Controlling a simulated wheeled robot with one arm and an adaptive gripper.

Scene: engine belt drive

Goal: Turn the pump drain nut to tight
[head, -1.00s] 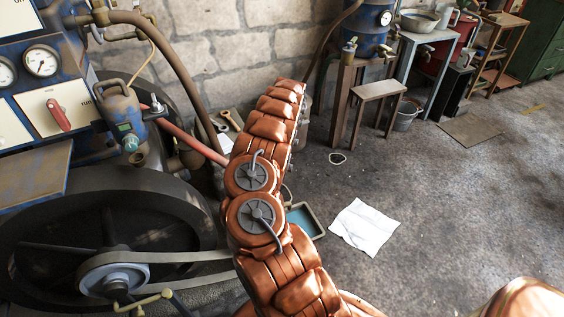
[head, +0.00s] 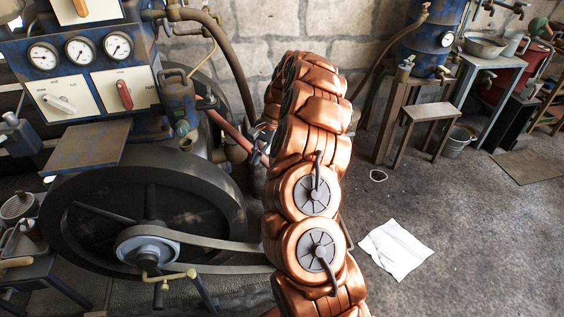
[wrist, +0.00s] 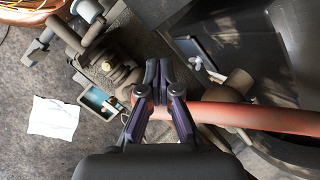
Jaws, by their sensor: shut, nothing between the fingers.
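My gripper (wrist: 159,76) is shut and empty in the wrist view, with its dark fingertips together over the left end of a red pipe (wrist: 250,117). In the head view my gripper (head: 262,145) shows small, partly hidden behind my copper arm, by the red pipe (head: 230,131). A grey pump-like assembly (wrist: 118,72) with a small pale fitting (wrist: 107,66) lies up and left of the fingertips in the wrist view. I cannot tell for sure which fitting is the drain nut.
A shallow tray with blue liquid (wrist: 98,101) and a white sheet (wrist: 53,118) lie on the floor. The engine has a large flywheel (head: 75,215), a belt (head: 225,268) and a gauge panel (head: 95,90). A small stool (head: 431,110) stands right; open floor lies in front of it.

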